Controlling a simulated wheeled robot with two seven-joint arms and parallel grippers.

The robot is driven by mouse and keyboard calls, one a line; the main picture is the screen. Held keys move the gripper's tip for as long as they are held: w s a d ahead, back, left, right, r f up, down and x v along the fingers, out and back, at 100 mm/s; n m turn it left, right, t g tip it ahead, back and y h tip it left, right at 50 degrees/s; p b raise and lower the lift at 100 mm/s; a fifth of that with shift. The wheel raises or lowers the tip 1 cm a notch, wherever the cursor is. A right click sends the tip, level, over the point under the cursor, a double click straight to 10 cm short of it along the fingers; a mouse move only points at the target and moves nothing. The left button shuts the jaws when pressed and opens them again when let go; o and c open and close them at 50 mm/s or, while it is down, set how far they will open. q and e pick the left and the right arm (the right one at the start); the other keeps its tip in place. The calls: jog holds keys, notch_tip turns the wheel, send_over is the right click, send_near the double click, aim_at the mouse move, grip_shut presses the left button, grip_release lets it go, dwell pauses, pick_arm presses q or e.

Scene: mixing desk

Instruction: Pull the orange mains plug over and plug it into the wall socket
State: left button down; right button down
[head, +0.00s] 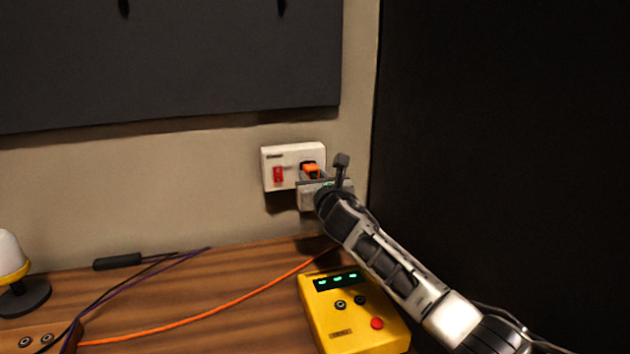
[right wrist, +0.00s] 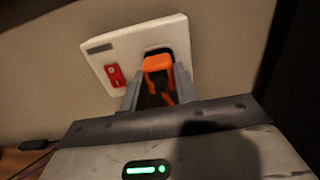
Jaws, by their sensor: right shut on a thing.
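The orange mains plug (head: 310,170) is at the right half of the white wall socket (head: 292,153). In the right wrist view the plug (right wrist: 157,72) sits against the dark socket opening, between the two fingers of my right gripper (right wrist: 157,90). My right gripper (head: 313,180) is shut on the plug. How deep the plug sits is hard to tell, as its front is hidden at the opening. The socket (right wrist: 118,58) has a red switch (right wrist: 115,76) left of the plug. The orange cable (head: 200,320) runs across the desk. My left gripper is not in view.
A yellow box (head: 350,312) with green lights and knobs stands on the wooden desk (head: 235,275) below my right arm. A lamp-like thing (head: 12,262) and dark cables are at the left. A dark panel (head: 500,130) fills the right side.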

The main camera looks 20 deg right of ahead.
jog(key=shift+d, duration=0.1)
dwell(0.7)
dwell(0.6)
jog(key=shift+r+p, duration=0.1)
jog(key=shift+p, duration=0.35)
dwell(0.3)
dwell(0.4)
dwell(0.4)
jog(key=shift+w, duration=0.55)
jog(key=c, duration=1)
grip_release()
